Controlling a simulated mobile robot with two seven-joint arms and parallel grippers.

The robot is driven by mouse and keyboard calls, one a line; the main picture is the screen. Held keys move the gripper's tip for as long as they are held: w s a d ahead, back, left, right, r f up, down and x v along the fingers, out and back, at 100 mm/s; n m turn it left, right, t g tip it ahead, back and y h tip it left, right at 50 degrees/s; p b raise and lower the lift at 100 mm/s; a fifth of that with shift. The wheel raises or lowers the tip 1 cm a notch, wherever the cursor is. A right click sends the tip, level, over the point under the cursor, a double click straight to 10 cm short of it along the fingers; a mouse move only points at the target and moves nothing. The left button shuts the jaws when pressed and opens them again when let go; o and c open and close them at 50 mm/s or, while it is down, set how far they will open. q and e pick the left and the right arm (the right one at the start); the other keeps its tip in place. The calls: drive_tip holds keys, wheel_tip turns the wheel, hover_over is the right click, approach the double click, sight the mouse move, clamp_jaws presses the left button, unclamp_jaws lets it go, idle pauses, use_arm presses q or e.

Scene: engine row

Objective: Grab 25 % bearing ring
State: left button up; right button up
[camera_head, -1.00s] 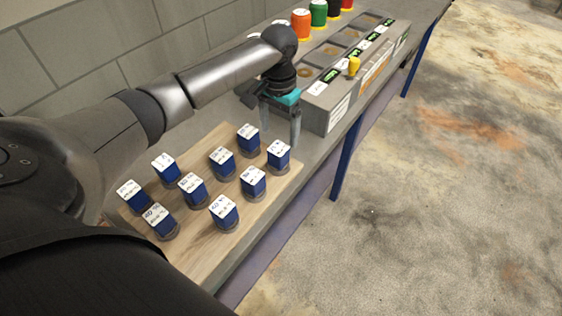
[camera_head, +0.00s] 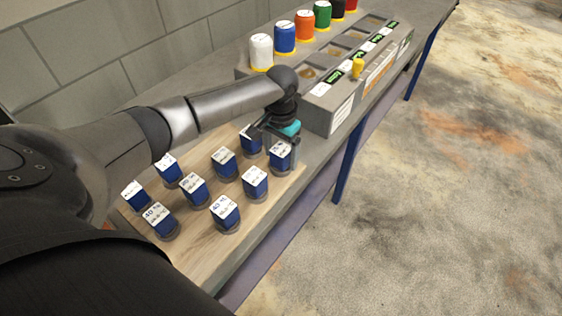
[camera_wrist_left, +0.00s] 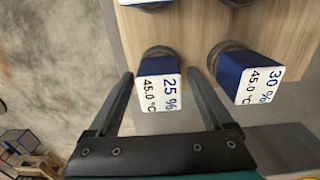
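The 25 % bearing ring piece is a blue block (camera_head: 281,156) with a white label and a dark round base, at the far right corner of the wooden board. In the left wrist view its label (camera_wrist_left: 158,95) reads 25 % and 45.0 °C. My left gripper (camera_wrist_left: 158,73) is open, with one finger on each side of the block. Visible gaps show between fingers and block. In the head view the gripper (camera_head: 272,137) is at this block and partly covers the one behind it. My right gripper is not in view.
The 30 % block (camera_wrist_left: 249,80) stands close beside my gripper. Several similar blue blocks stand on the wooden board (camera_head: 207,257). A grey fixture (camera_head: 327,121) with recesses, a yellow knob (camera_head: 357,69) and coloured spools is beyond. The bench drops to open floor on the right.

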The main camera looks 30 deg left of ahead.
use_arm(q)
clamp_jaws()
idle(0.5)
drive_tip(key=shift+w, duration=0.1)
